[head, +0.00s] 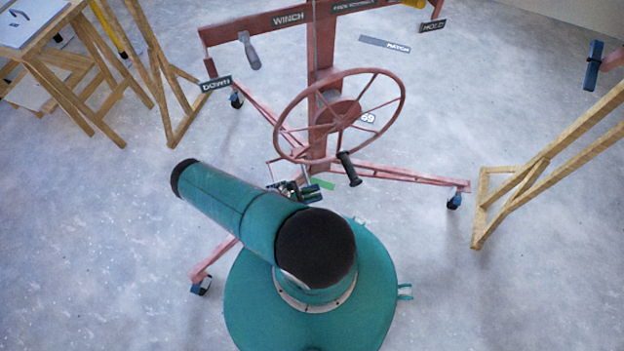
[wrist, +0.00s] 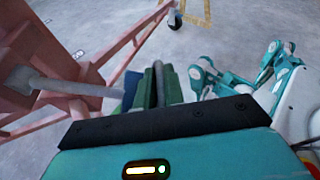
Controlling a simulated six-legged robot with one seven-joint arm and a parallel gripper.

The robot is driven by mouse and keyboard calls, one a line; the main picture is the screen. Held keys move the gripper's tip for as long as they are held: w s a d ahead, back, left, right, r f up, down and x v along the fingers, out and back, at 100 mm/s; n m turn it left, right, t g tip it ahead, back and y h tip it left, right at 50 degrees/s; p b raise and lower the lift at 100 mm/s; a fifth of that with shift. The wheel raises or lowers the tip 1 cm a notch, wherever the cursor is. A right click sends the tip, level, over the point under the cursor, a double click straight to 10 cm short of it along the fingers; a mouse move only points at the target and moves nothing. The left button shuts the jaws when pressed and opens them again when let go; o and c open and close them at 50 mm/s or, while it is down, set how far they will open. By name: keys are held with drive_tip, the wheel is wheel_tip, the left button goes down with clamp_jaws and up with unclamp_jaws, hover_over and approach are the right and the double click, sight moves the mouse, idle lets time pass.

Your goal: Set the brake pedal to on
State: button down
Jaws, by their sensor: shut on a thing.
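The red panel lift (head: 322,120) stands ahead of me with its spoked handwheel (head: 340,115). My gripper (head: 303,191) is low at the foot of the lift's post, mostly behind my own arm in the head view. In the wrist view, a grey bar of the brake pedal (wrist: 72,87) runs from the red frame to my gripper (wrist: 155,88). The gripper is shut on the pedal's end, beside green and blue parts. The hold itself is partly hidden by the dark edge of my wrist. I cannot tell whether the pedal is on or off.
A small green patch (head: 322,184) shows beside the gripper. The handwheel's black handle (head: 349,169) hangs above it. The lift's red legs on casters (head: 454,200) spread over the floor. Wooden trestles stand left (head: 80,85) and right (head: 545,155). Open grey floor lies between.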

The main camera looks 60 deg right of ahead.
drive_tip(key=shift+f, duration=0.2)
drive_tip(key=c, duration=1.5)
unclamp_jaws()
drive_tip(key=shift+w, duration=0.15)
drive_tip(key=shift+w+a+r, duration=0.15)
drive_tip(key=v, duration=1.3)
drive_tip(key=shift+r, duration=0.15)
